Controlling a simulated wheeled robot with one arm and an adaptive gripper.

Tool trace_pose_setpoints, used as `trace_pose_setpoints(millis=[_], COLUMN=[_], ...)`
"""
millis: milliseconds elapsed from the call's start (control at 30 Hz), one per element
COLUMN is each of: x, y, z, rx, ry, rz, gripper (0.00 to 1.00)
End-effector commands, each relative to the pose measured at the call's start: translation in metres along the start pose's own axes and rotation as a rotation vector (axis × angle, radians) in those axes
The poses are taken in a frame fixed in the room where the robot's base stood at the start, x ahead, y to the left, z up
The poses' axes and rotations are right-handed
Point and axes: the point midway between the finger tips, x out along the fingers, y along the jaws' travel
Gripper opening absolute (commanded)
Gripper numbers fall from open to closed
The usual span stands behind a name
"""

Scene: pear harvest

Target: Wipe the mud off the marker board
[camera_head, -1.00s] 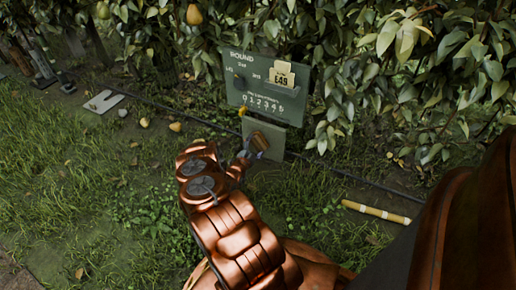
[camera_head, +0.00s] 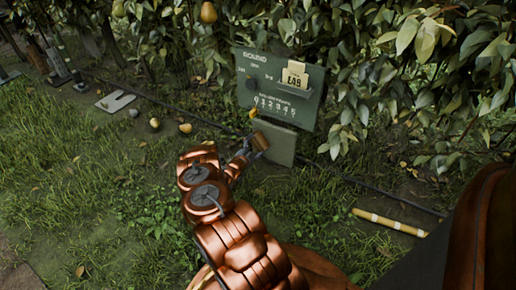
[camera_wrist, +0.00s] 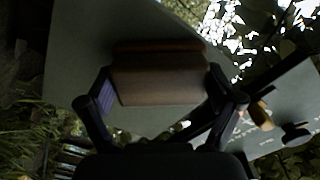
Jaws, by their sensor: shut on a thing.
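A plain grey-green board (camera_head: 281,146) stands low under a larger green sign (camera_head: 262,67); I take it as the marker board. It also fills the upper middle of the wrist view (camera_wrist: 85,60). My gripper (camera_head: 252,150) is shut on a brown block (camera_head: 261,141), which looks like a brush or sponge. In the wrist view, the block (camera_wrist: 158,82) sits between both fingers, in front of the board; I cannot tell whether it touches. In the head view it overlaps the board's left part. I cannot make out mud; the block and gripper hide part of the surface.
The sign carries a dark knob, a yellow knob (camera_head: 252,112) and a card marked E49 (camera_head: 294,77). Leafy branches hang close on the right. A dark hose runs along the ground behind. A yellow-banded stick (camera_head: 390,222) lies at right. Fallen pears (camera_head: 185,128) lie left; grass is open.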

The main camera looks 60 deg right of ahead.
Motion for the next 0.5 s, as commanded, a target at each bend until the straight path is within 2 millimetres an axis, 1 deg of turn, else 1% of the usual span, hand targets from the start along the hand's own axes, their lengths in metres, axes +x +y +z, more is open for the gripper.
trace_pose_setpoints(millis=[33, 267, 367, 500], x=[0.002, 0.002, -0.002, -0.013], y=[-0.004, -0.004, -0.004, -0.004], z=[-0.001, -0.001, -0.001, 0.001], rx=[0.004, 0.004, 0.004, 0.001], ry=[0.002, 0.002, 0.001, -0.003], rz=[-0.005, -0.006, -0.006, -0.003], gripper=[0.36, 0.35, 0.35, 0.35])
